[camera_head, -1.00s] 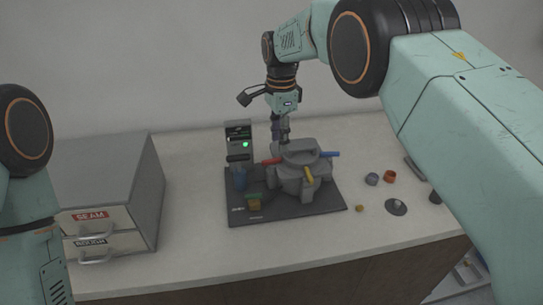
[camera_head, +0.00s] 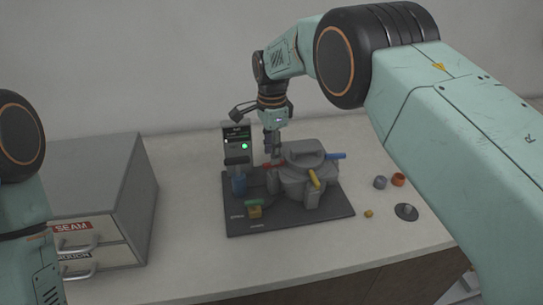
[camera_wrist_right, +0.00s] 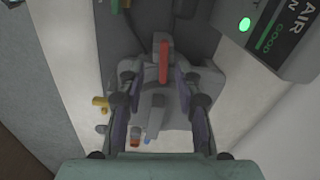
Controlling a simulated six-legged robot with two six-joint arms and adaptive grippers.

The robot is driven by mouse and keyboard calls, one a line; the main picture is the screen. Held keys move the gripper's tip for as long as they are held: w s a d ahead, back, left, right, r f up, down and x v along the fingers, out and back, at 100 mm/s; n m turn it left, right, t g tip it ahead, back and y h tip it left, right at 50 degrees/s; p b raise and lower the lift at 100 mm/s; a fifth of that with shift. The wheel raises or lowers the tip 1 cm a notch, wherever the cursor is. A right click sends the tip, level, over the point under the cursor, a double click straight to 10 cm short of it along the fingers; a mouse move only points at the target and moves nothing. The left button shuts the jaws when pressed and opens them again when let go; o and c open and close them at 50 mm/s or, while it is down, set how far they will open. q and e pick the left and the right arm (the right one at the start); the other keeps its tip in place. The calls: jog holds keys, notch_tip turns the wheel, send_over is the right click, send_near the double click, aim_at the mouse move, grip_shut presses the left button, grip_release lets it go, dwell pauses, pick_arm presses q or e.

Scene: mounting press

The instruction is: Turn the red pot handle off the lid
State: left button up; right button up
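The grey pot (camera_head: 306,178) with its lid (camera_head: 304,150) stands on a dark mat (camera_head: 285,221). My right gripper (camera_head: 271,151) points down just above the red handle. In the right wrist view, the right gripper (camera_wrist_right: 160,88) is open and the red handle (camera_wrist_right: 163,62) shows between its fingers; contact cannot be told. My left gripper is out of view.
A control unit with a green light (camera_head: 237,144) stands behind the mat, left of the gripper. A grey drawer cabinet (camera_head: 101,180) is at left; small loose parts (camera_head: 398,180) lie at right.

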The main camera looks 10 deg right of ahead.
jog(key=f, duration=0.2)
jog(key=w+f, duration=0.1)
jog(key=shift+d+f, duration=0.3)
jog(key=shift+d, duration=0.1)
jog(key=shift+s+a+r, duration=0.3)
jog(key=shift+s, duration=0.1)
jog(key=shift+c, duration=0.3)
jog(key=shift+w+d+f, duration=0.3)
jog(key=c, duration=0.4)
jog(key=shift+c, duration=1)
jog(key=shift+a+r, duration=0.15)
jog(key=shift+a, duration=0.05)
grip_shut()
